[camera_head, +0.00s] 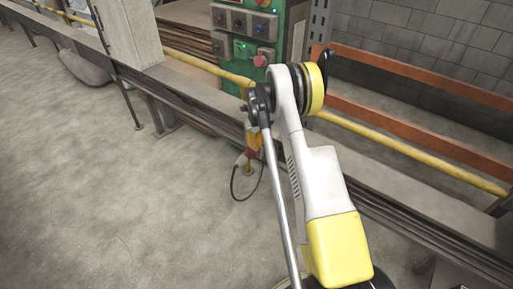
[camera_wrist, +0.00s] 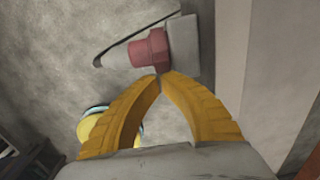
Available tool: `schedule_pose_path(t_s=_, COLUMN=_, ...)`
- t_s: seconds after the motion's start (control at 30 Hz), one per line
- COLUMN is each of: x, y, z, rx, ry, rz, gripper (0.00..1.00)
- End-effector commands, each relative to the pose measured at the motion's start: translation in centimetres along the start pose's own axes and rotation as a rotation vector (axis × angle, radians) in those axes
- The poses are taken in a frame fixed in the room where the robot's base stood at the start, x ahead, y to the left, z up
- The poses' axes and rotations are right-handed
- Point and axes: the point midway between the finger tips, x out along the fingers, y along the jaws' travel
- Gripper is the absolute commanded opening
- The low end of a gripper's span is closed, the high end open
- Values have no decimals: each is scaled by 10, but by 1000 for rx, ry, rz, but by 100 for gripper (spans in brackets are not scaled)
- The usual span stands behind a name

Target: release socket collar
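A red, faceted collar (camera_wrist: 150,48) sits against a grey block (camera_wrist: 186,38) in the upper middle of the wrist view.
A long grey beam (camera_head: 200,110) and a yellow rail (camera_head: 370,143) run behind my arm. A green control panel (camera_head: 245,55) with buttons stands at the back. Orange rails (camera_head: 410,75) are on the right. The concrete floor (camera_head: 110,200) at left is clear.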

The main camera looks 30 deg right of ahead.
Motion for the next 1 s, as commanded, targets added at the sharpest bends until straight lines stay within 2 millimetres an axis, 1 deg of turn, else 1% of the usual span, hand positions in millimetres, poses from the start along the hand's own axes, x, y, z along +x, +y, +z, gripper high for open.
schedule_pose_path(t_s=0.17, x=-1, y=0, z=-1, rx=1, ry=1, rz=0, gripper=0)
schedule_pose_path(t_s=0.53, x=-16, y=0, z=-1, rx=1, ry=1, rz=0, gripper=0)
schedule_pose_path(t_s=0.87, x=-15, y=-1, z=-2, rx=1, ry=1, rz=0, gripper=0)
schedule_pose_path(t_s=1.0, x=-13, y=-6, z=-11, rx=1, ry=1, rz=0, gripper=0)
